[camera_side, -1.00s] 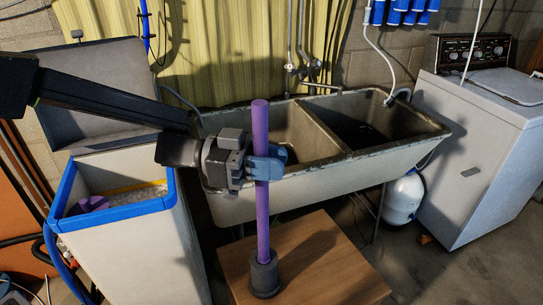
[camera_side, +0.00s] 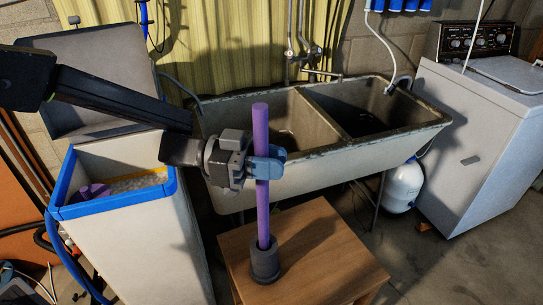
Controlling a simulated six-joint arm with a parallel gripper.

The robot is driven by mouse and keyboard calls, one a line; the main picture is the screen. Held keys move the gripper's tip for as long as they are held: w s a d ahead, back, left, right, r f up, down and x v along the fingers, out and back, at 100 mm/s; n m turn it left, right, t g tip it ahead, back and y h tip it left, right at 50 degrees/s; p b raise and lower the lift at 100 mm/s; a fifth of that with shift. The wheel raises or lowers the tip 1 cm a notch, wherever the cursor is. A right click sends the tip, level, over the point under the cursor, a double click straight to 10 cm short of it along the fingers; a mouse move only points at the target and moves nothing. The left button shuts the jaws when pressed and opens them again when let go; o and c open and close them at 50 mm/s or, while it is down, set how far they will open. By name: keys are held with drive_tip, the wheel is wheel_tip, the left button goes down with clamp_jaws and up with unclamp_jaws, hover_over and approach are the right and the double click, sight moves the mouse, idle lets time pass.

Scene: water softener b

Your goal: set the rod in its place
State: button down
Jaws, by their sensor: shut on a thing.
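A long purple rod (camera_side: 262,215) stands close to upright in the middle of the view. My gripper (camera_side: 264,168) is shut around its upper half, with a short length of rod showing above the blue-grey fingers. The rod's lower end is inside the mouth of a dark grey cup-shaped holder (camera_side: 264,264), so its tip is hidden. I cannot see how deep it sits. The holder stands on a small wooden table (camera_side: 325,255).
A white cabinet with a blue rim (camera_side: 115,207) stands open at left, with pale grains and a purple piece (camera_side: 93,190) inside. A grey double sink (camera_side: 320,178) is behind the rod. A white washer (camera_side: 475,150) stands at right. The table's right side is clear.

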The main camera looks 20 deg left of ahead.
drive_tip(key=shift+f, duration=2.3)
drive_tip(key=c, duration=0.9)
unclamp_jaws()
drive_tip(key=shift+o, duration=0.2)
drive_tip(key=shift+a, duration=0.15)
